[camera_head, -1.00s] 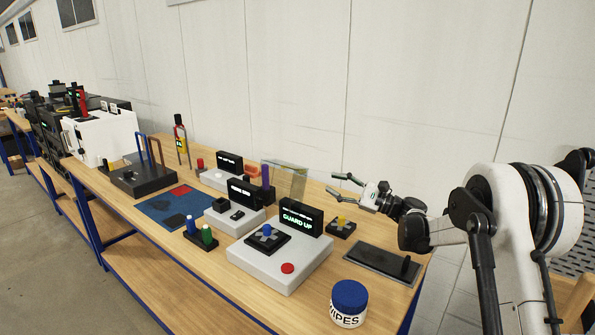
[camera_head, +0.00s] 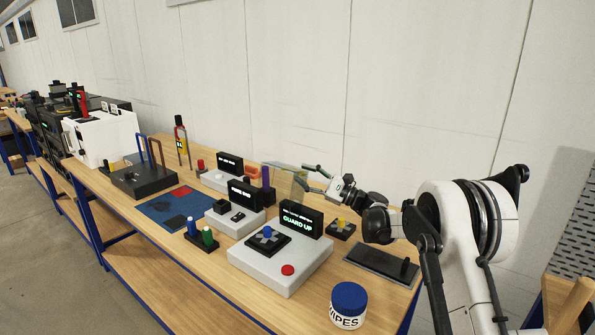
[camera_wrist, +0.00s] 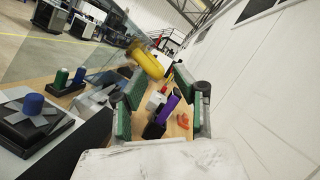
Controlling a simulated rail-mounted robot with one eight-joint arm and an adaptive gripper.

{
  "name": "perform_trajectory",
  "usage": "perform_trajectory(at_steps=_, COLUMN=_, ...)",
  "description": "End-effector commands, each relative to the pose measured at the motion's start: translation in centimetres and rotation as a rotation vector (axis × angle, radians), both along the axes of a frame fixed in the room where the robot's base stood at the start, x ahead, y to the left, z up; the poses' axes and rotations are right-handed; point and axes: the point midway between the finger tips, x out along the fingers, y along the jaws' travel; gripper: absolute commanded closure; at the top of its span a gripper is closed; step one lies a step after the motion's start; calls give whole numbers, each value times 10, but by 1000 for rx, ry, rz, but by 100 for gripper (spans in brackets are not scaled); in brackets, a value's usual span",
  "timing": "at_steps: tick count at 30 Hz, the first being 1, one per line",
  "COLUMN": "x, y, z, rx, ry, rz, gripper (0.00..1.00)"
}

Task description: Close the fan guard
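The fan unit is a light grey box (camera_head: 280,262) with a blue-hubbed fan (camera_head: 267,232), a red button and a display (camera_head: 301,218) reading "GUARD UP". The fan also shows at the left of the wrist view (camera_wrist: 33,106). The clear guard panel (camera_head: 287,184) stands raised behind the display. In the wrist view, a yellow bar (camera_wrist: 146,61) shows beside the clear panel, just beyond my fingers. My gripper (camera_head: 308,178) is at the panel's right side. Its green-padded fingers (camera_wrist: 160,100) are apart with nothing visibly clamped. Contact with the panel cannot be told.
A purple upright piece (camera_head: 265,177) and an orange piece (camera_head: 251,171) are near the panel. The wall is behind the bench.

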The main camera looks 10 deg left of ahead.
Motion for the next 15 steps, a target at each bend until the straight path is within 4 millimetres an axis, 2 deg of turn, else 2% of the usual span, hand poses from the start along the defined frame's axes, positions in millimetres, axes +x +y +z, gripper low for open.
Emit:
perform_trajectory(at_steps=1, x=1, y=8, z=3, rx=0, ry=1, rz=2, gripper=72)
perform_trajectory(at_steps=6, x=4, y=21, z=7, rx=0, ry=1, rz=0, gripper=72)
perform_trajectory(at_steps=15, x=5, y=26, z=8, rx=0, ry=0, rz=0, gripper=72)
